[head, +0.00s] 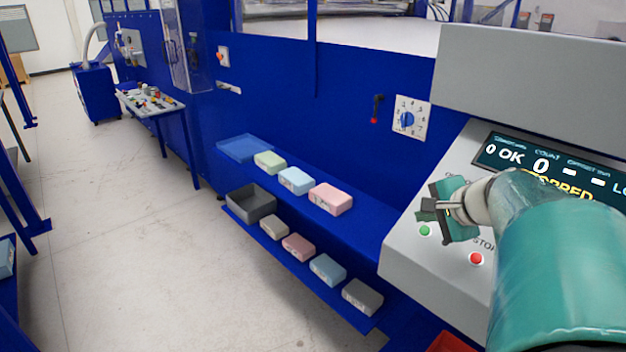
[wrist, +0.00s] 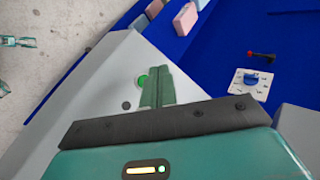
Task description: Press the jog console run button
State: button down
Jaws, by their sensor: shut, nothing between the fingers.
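The jog console (head: 405,250) is a light grey sloped panel at the right in the head view. Its screen (head: 545,165) reads "STOPPED". My gripper (head: 428,208) is shut and empty, just above the green button in the head view. In the wrist view the shut fingertips (wrist: 153,72) lie beside the green button (wrist: 142,81) and cover part of it. I cannot tell whether they touch it.
Foam blocks in several colours lie on the blue shelves, such as a pink one (head: 330,198). A rotary dial (head: 407,119) is on the blue wall, also in the wrist view (wrist: 250,82). A grey tray (head: 251,202) and open floor (head: 120,240) lie to the left.

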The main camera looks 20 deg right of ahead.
aim_at(425, 230)
jog(key=shift+w+d+f, duration=0.15)
jog(key=shift+d+f, duration=0.25)
jog(key=shift+f, duration=0.35)
jog(key=shift+w+d+f, duration=0.15)
jog(key=shift+d+f, duration=0.25)
jog(key=shift+f, duration=0.3)
dwell(1.0)
jog(key=shift+d+f, duration=0.25)
jog(key=shift+f, duration=0.1)
